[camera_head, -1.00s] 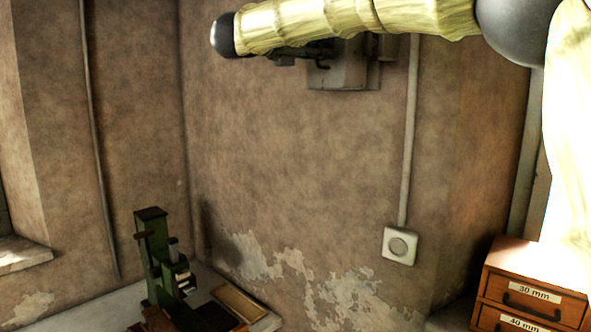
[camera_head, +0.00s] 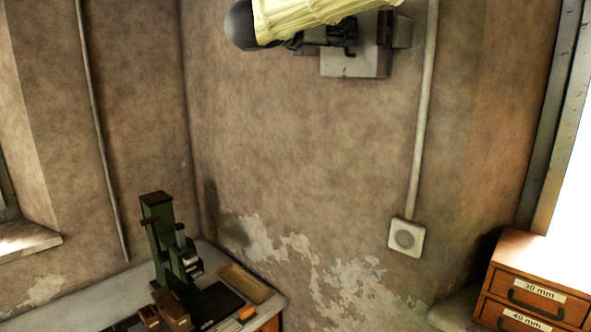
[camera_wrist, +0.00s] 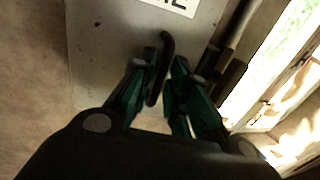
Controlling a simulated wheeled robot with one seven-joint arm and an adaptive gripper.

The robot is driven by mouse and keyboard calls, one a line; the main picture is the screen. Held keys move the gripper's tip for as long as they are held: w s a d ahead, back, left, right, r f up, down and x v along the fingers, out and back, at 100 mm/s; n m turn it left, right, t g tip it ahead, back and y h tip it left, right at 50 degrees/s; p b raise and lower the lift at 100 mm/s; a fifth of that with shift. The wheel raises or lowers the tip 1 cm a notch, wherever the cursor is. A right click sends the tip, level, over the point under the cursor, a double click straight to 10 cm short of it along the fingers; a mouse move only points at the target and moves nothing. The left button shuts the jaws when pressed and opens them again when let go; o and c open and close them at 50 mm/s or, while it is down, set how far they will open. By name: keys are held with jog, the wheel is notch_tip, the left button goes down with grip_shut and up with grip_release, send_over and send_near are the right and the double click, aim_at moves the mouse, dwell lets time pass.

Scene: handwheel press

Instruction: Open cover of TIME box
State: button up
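The TIME box is a grey metal box (camera_head: 355,62) on the wall at the top of the head view. In the wrist view its grey cover (camera_wrist: 105,50) fills the upper middle, with a white label (camera_wrist: 172,3) partly cut off at the top edge. A black curved handle (camera_wrist: 167,45) stands out from the cover. My gripper (camera_wrist: 165,62) is partly open, with its two green fingers on either side of the handle. I cannot tell whether either finger touches it. In the head view my arm hides part of the box.
A green press (camera_head: 166,240) stands on the bench at lower left. A wooden drawer cabinet (camera_head: 540,262) stands at lower right. A socket (camera_head: 406,238) with a vertical conduit (camera_head: 422,120) is on the wall. The wall between them is clear.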

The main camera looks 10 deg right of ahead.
jog(key=b+v, duration=0.6)
jog(key=v, duration=0.4)
jog(key=w+f+n+t+y, duration=0.1)
jog(key=w+f+n, duration=0.4)
jog(key=f, duration=0.6)
jog(key=w+f+n+t+y, duration=0.1)
jog(key=w+f+n+t, duration=0.2)
jog(key=f, duration=0.8)
jog(key=w+f+n+t+y+b, duration=0.1)
jog(key=w+f+n+t, duration=0.1)
jog(key=w+f+n, duration=0.5)
notch_tip(320, 180, down, 5)
jog(key=shift+d+r+n, duration=0.15)
jog(key=shift+d+n, duration=0.25)
jog(key=shift+n, duration=0.2)
